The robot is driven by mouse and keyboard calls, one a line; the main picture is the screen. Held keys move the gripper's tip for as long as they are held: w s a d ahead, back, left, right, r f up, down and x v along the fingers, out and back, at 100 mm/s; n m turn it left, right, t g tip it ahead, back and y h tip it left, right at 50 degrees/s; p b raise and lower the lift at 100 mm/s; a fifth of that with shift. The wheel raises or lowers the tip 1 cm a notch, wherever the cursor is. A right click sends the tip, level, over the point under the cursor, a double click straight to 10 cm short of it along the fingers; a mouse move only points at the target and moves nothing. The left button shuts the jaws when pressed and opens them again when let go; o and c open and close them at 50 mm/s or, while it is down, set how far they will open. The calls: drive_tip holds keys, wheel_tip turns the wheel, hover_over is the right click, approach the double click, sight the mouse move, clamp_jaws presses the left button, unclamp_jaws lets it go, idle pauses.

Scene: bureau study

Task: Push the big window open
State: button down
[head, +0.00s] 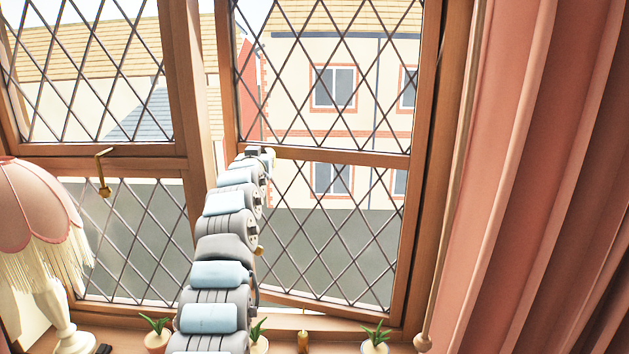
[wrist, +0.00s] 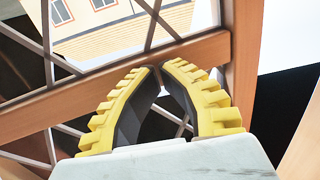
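The big window (head: 333,152) is the wood-framed, diamond-latticed sash on the right in the head view. It stands ajar: a gap shows along its left edge, and its bottom rail slants away from the sill. My gripper (head: 264,153) is at the left end of its middle crossbar, with its fingers too small to make out there. In the wrist view, my gripper's yellow-ridged fingers (wrist: 158,68) are closed together and empty. Their tips overlap the crossbar (wrist: 95,88) near the left stile (wrist: 244,60); contact cannot be told.
A left latticed window (head: 85,75) has a brass handle (head: 104,175). A pink fringed lamp (head: 35,215) stands at left. Small potted plants (head: 375,340) line the sill below. A pink curtain (head: 540,150) hangs at right. My arm covers part of the window post.

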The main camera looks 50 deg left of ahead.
drive_tip(key=shift+w+a+r+p, duration=0.1)
drive_tip(key=shift+w+a+p, duration=0.2)
drive_tip(key=shift+p, duration=0.65)
drive_tip(key=shift+w+a+r+p, duration=0.1)
drive_tip(key=shift+w+p, duration=0.25)
drive_tip(key=shift+p, duration=0.6)
drive_tip(key=shift+a+f+p, duration=0.2)
drive_tip(key=shift+a+p, duration=0.2)
drive_tip(key=shift+p, duration=1.2)
drive_tip(key=shift+w, duration=0.15)
